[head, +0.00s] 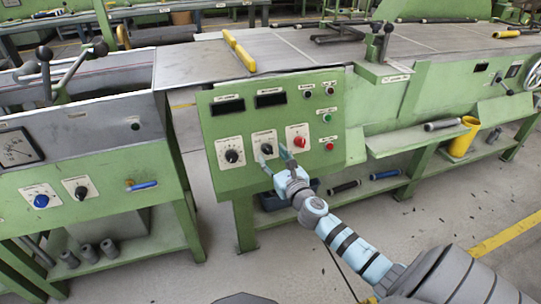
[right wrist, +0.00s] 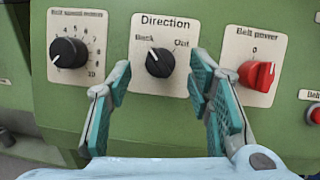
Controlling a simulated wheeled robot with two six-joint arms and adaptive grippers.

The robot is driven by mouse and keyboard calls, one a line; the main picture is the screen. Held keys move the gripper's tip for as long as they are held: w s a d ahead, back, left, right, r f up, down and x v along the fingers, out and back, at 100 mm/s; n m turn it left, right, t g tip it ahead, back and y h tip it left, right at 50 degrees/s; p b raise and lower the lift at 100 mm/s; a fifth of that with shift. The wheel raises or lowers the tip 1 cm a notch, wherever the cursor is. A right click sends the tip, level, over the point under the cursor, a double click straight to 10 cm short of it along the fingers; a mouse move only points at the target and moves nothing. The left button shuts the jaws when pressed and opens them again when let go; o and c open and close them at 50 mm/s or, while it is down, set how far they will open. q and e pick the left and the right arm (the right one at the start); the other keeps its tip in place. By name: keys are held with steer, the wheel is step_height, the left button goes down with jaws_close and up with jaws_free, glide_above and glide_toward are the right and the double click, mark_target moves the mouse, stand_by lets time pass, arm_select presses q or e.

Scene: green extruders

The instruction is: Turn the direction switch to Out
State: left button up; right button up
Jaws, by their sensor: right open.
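The direction switch (right wrist: 160,62) is a black knob with a white pointer line, on a plate labelled Direction with Back at left and Out at right. Its pointer tilts up and left, toward Back. In the head view the direction switch (head: 266,149) is the middle of three knobs on the green panel. My right gripper (right wrist: 160,76) is open, its fingers to either side of the knob and a little below it; I see no clear contact. In the head view my right gripper (head: 273,156) is in front of the panel. My left gripper is not in view.
A black belt speed knob (right wrist: 69,53) is left of the switch and a red belt power knob (right wrist: 257,74) right of it, close to my fingers. The green control panel (head: 222,178) also carries displays and buttons. A yellow bar (head: 240,52) lies on the table above.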

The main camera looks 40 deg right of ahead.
steer(key=shift+x, duration=1.1)
jaws_close()
